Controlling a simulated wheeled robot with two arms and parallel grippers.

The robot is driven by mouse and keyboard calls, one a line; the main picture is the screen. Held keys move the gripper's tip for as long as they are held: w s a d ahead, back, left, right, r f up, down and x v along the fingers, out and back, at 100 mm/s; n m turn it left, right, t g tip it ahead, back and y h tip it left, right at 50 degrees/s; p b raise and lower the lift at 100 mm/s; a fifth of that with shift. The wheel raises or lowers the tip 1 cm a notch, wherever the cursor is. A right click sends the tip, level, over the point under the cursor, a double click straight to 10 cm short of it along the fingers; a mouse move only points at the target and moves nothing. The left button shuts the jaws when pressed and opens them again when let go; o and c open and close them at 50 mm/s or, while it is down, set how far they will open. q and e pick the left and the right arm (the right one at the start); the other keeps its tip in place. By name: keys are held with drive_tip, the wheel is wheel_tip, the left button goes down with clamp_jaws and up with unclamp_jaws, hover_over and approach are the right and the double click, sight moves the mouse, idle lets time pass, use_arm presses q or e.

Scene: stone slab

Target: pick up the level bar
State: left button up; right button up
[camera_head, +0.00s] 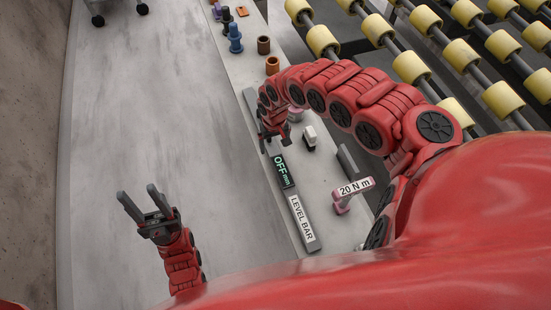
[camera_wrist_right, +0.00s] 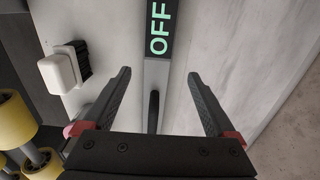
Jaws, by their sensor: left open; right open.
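The level bar (camera_head: 303,221) is a long grey bar lying along the edge of the slab, with a white "LEVEL BAR" label and a dark display reading "OFF" in green. In the right wrist view the bar (camera_wrist_right: 155,76) runs between my open fingers, with a dark upright handle-like part (camera_wrist_right: 153,112) on it. My right gripper (camera_head: 274,137) is open over the bar, beyond the display; its fingers (camera_wrist_right: 159,73) lie either side of the bar. Whether they touch it I cannot tell. My left gripper (camera_head: 139,204) is open and empty, left of the bar.
A pink tool labelled "20 N m" (camera_head: 355,188) and a white-headed brush (camera_head: 310,136) stand right of the bar; the brush also shows in the wrist view (camera_wrist_right: 61,72). Blue and brown pieces stand farther back. Yellow rollers (camera_head: 410,67) line the right.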

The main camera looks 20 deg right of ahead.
sight(276, 155)
drive_tip(key=shift+f+p, duration=0.4)
drive_tip(key=shift+f, duration=2.2)
drive_tip(key=shift+d+f, duration=0.2)
drive_tip(key=shift+f, duration=0.55)
clamp_jaws()
